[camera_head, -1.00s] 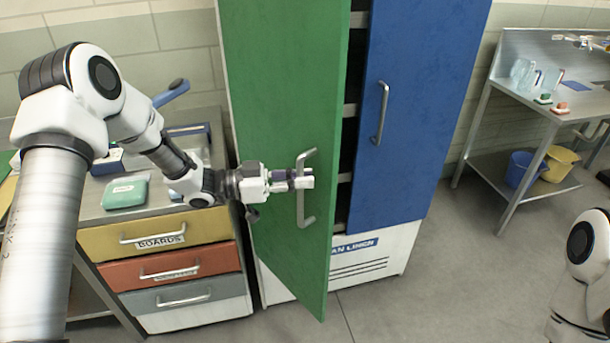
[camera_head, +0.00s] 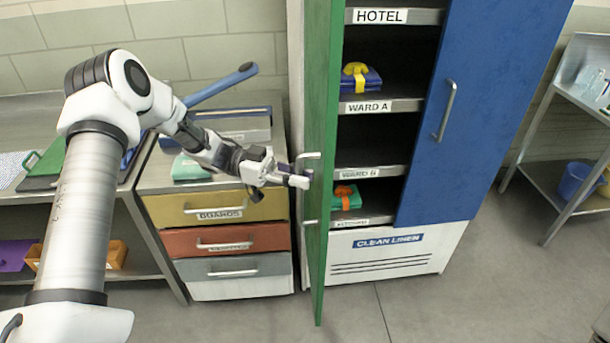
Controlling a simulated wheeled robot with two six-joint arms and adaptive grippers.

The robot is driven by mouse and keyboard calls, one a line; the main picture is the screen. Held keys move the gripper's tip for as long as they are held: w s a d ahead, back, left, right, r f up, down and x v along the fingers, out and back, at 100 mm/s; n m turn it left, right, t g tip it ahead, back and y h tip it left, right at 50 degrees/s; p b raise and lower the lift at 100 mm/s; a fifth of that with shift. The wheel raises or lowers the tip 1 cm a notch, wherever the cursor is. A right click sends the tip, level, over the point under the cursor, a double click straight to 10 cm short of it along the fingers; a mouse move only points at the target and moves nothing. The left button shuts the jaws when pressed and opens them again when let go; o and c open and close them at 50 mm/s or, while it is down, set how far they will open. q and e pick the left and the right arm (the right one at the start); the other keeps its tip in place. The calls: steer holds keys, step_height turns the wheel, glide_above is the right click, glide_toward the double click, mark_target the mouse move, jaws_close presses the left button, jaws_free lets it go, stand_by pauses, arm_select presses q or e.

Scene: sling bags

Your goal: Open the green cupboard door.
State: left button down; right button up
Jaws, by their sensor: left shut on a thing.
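The green cupboard door (camera_head: 317,110) stands wide open, swung out to the left and seen nearly edge-on. Its grey bar handle (camera_head: 311,156) is on the outer face. My left gripper (camera_head: 296,178) is shut on the handle near its upper end. The open side of the cupboard shows labelled shelves. A blue bundle with a yellow band (camera_head: 360,82) lies on the Ward A shelf. A green bundle with an orange band (camera_head: 346,198) lies on the lowest visible shelf. My right gripper is out of view.
The blue cupboard door (camera_head: 480,110) is shut. A metal table (camera_head: 572,100) with a blue bucket (camera_head: 574,181) stands at the right. The floor in front is clear.

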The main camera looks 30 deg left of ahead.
arm_select(q)
steer(key=c, duration=1.1)
jaws_free()
steer(key=shift+w, duration=0.1)
steer(key=shift+c, duration=0.2)
steer(key=s+a, duration=0.1)
steer(key=a, duration=1.1)
steer(key=shift+s, duration=0.25)
